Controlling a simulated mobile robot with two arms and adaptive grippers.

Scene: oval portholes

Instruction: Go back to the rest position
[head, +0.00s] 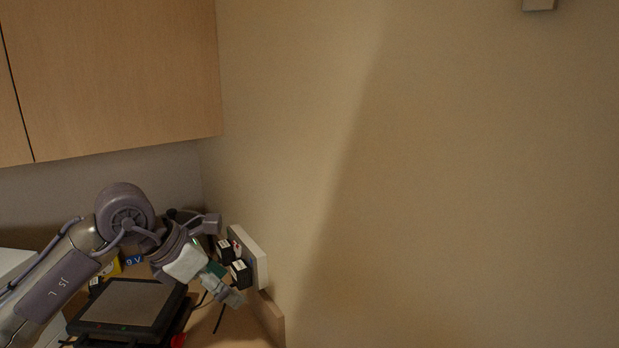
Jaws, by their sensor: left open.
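My left arm comes in from the lower left and bends over a counter in the corner. My left gripper (232,296) points down and to the right, close to the wall. It is open and I see nothing held in it. Its fingers are small in the view and partly overlap what lies behind them. My right gripper is not in view.
A dark tablet-like device (128,306) sits on the counter below my left arm. Black plugs (239,272) sit in a white wall outlet (252,258) beside the gripper, with cables hanging down. A wooden cabinet (115,75) hangs above. The right side is bare wall (460,190).

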